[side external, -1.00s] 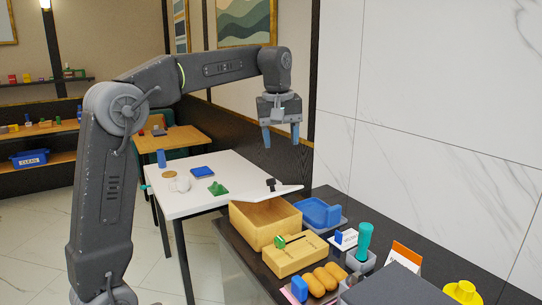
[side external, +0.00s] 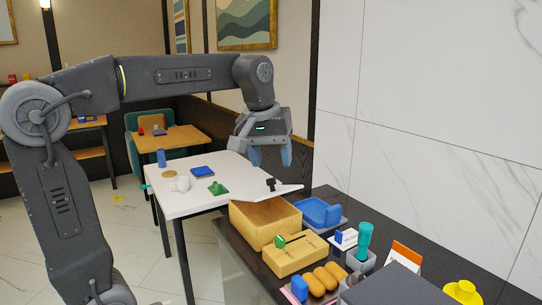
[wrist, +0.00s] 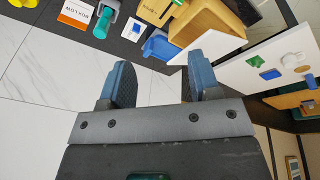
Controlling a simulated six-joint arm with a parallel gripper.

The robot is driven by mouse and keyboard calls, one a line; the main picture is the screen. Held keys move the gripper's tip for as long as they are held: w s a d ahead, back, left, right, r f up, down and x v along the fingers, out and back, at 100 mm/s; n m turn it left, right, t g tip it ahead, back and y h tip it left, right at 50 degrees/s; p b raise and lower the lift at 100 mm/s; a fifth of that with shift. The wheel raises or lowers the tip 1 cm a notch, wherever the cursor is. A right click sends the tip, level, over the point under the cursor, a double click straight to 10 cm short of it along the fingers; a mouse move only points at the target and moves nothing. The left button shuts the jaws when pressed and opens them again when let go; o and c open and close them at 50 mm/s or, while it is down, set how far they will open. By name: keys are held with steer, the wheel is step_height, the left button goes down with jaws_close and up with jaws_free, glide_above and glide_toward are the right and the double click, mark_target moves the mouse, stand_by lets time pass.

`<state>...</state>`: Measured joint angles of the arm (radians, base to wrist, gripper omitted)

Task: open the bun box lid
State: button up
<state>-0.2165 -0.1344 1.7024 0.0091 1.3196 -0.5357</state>
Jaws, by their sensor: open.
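The bun box seems to be the light wooden box (side external: 258,223) on the dark counter. Its white lid (side external: 290,190) with a black handle (side external: 271,184) sits tilted over the top, with a gap showing along the near side. In the wrist view the wooden box (wrist: 208,22) and the white lid (wrist: 205,50) are at the top, past the right finger. My gripper (side external: 270,156) is open and empty, its fingers pointing down above the lid and apart from it. Both fingers (wrist: 160,72) show in the wrist view with nothing between them.
A wooden block with a green knob (side external: 294,256), brown rolls (side external: 325,277), a blue tray (side external: 320,211) and a teal-handled item (side external: 364,240) crowd the counter nearby. A white table (side external: 190,207) with small items stands behind left. A marble wall (side external: 430,130) borders the right.

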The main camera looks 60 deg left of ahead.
steer(key=w+a+f+n+g, duration=0.1)
steer(key=w+a+n+g, duration=0.1)
steer(key=w+a+n, duration=0.55)
steer(key=w+a+n+g, duration=0.2)
steer(key=w+a+n, duration=0.25)
steer(key=a, duration=0.65)
steer(key=shift+m+h, duration=0.3)
steer(key=shift+h, duration=0.1)
steer(key=f, duration=1.4)
steer(key=shift+s, duration=0.25)
steer(key=shift+c, duration=0.3)
jaws_close()
